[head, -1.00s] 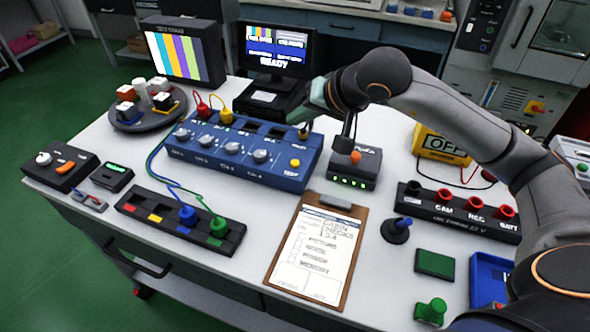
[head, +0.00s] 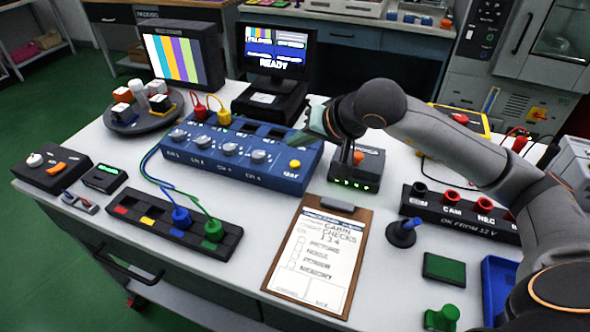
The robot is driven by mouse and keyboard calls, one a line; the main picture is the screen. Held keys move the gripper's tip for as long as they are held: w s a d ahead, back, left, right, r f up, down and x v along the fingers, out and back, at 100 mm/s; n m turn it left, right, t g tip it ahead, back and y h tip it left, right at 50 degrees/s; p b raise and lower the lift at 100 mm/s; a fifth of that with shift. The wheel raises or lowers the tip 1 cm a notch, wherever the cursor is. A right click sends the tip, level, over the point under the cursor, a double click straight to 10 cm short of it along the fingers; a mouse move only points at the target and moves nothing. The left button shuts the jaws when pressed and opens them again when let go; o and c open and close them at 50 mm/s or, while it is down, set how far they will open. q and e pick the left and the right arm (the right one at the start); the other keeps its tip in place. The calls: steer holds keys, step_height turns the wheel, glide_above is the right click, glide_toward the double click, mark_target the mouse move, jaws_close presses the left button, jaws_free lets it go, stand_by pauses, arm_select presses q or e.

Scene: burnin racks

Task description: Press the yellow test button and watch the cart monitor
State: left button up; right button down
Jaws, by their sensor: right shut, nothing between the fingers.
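The yellow test button (head: 294,164) is at the right end of the blue control box (head: 236,166). My right gripper (head: 298,141) comes in from the right, shut and empty, with its tips just above and behind the button. I cannot tell that they touch it. A monitor at the back left shows vertical colour bars (head: 170,57). A second screen (head: 275,50) beside it reads READY. I cannot tell which is the cart monitor. My left gripper is not in view.
A small dark unit with green lights (head: 357,169) stands right of the blue box. A clipboard (head: 318,256) lies in front. Blue and green cables run to a black socket strip (head: 176,226).

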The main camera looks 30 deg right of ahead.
mark_target(295, 164)
steer(key=shift+f+b, duration=0.5)
steer(key=shift+f, duration=0.45)
steer(key=shift+f+b, duration=0.4)
steer(key=shift+b, duration=0.05)
steer(key=shift+r, duration=0.1)
stand_by(0.8)
steer(key=shift+f+b, duration=0.45)
steer(key=shift+b, duration=0.1)
steer(key=shift+f+b, duration=0.5)
steer(key=shift+b, duration=0.05)
stand_by(0.5)
stand_by(0.3)
steer(key=shift+r+p, duration=0.5)
steer(key=shift+r, duration=0.4)
